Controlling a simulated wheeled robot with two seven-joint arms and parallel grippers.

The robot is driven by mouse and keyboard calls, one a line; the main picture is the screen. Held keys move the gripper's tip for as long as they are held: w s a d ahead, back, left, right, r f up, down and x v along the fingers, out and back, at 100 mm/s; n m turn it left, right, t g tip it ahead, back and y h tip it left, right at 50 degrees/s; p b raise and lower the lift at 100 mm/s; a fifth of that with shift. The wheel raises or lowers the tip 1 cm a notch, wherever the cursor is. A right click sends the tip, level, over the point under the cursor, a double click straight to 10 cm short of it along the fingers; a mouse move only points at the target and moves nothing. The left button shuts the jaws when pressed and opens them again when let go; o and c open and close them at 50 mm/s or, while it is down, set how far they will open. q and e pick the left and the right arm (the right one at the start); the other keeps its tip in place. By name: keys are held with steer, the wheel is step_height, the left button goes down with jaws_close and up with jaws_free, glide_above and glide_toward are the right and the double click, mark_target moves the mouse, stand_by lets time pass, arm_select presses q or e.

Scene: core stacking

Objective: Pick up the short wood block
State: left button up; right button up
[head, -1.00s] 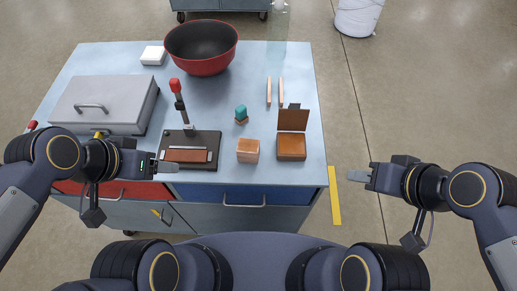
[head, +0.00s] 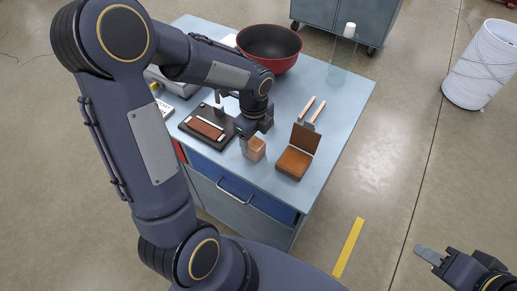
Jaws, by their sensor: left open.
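The short wood block (head: 256,150) is a small light-brown cube near the table's front edge, between a black board and a wooden box. My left gripper (head: 244,143) is open at the block's left side, with its fingers pointing down. The wrist partly covers the fingers, and I cannot tell whether they touch the block. My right gripper (head: 430,255) is off the table at the lower right, away from the block. Its jaws show edge-on, so their state is unclear.
An open wooden box (head: 294,161) stands just right of the block. The black board (head: 190,128) with a brown slab lies to its left. A red bowl (head: 270,62) and two wooden sticks (head: 312,108) are farther back. My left arm hides the table's left part.

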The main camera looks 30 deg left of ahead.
mark_target(253, 142)
arm_select(q)
steer(key=f, duration=0.3)
steer(key=f+p, duration=0.1)
steer(key=f, duration=0.1)
steer(key=shift+a+f, duration=0.25)
steer(key=shift+f, duration=0.1)
steer(key=c, duration=1.1)
steer(key=shift+r, duration=0.1)
